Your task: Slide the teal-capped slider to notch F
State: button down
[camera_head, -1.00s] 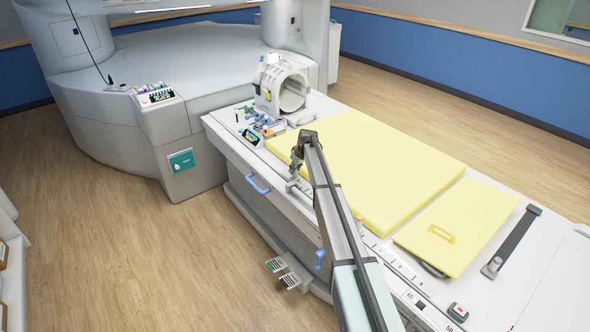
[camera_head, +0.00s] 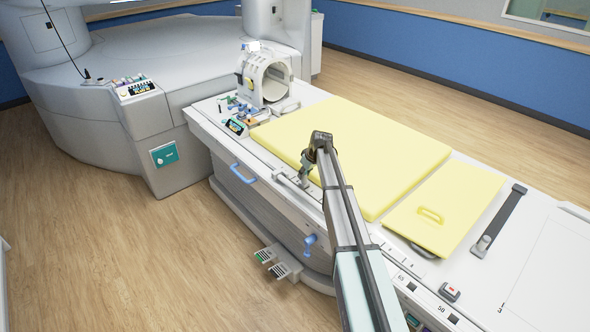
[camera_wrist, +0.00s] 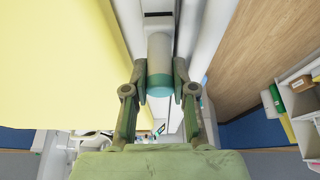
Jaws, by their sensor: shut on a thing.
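In the head view my gripper (camera_head: 306,172) is low over the near edge strip of the table, beside the large yellow pad. The slider is too small to make out there. The track (camera_head: 290,180) runs along that edge. I cannot read a letter F at any notch.
The large yellow pad (camera_head: 350,150) lies beside the track. A smaller yellow pad (camera_head: 450,205) and a dark strap (camera_head: 500,215) lie to its right. A white ring-shaped coil (camera_head: 265,78) and small items stand at the far end. Blue handles (camera_head: 242,174) stick out from the table side.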

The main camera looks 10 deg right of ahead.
jog(key=shift+s+d, duration=0.25)
jog(key=shift+s, duration=0.2)
jog(key=shift+s+d, duration=0.2)
jog(key=shift+s, duration=0.25)
jog(key=c, duration=0.9)
grip_release()
jog(key=shift+w+f, duration=0.1)
jog(key=shift+c, duration=0.2)
jog(key=v, duration=1.2)
